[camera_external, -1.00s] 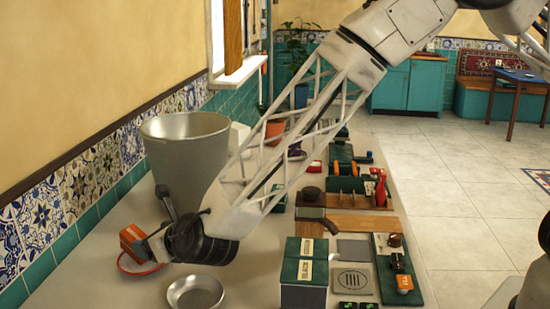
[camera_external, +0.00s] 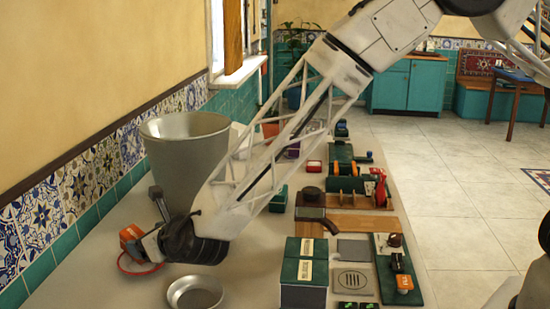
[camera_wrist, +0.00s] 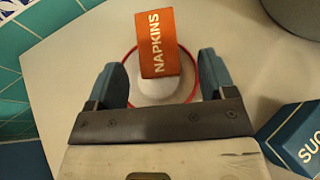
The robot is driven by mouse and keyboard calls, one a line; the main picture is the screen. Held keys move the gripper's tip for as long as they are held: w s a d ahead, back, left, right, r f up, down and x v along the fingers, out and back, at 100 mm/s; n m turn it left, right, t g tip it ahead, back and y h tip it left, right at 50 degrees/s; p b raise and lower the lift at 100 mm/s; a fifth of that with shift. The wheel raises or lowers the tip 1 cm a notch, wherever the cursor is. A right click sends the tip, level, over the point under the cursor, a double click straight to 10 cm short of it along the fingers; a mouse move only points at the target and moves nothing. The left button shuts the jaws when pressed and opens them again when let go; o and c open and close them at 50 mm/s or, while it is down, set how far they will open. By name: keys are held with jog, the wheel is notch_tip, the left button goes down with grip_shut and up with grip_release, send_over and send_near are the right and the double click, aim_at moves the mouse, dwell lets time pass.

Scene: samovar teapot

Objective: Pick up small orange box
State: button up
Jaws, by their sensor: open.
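An orange box lettered NAPKINS (camera_wrist: 160,42) stands out in the wrist view, just beyond and between my two fingertips. A white rounded thing (camera_wrist: 160,88) and a red ring (camera_wrist: 194,80) show below and around it. In the outside view the orange box (camera_external: 131,236) is at the lower left near the tiled wall, above the red ring (camera_external: 138,268). My gripper (camera_wrist: 161,72) is open, with one finger on each side of the box's lower end. I cannot tell whether the fingers touch it. In the outside view the wrist partly hides this area.
A large grey metal pot (camera_external: 188,160) stands close behind the wrist. A round metal dish (camera_external: 195,292) lies in front. A blue box lettered SUG (camera_wrist: 298,140) is at the lower right of the wrist view. Green boxes (camera_external: 304,272) and boards fill the right side.

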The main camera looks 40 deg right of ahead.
aim_at(136, 236)
jog(key=shift+w+f, duration=0.1)
jog(key=shift+x, duration=2.5)
jog(key=shift+a+f, duration=0.1)
jog(key=shift+a, duration=0.05)
jog(key=c, duration=1.1)
jog(key=shift+r, duration=5)
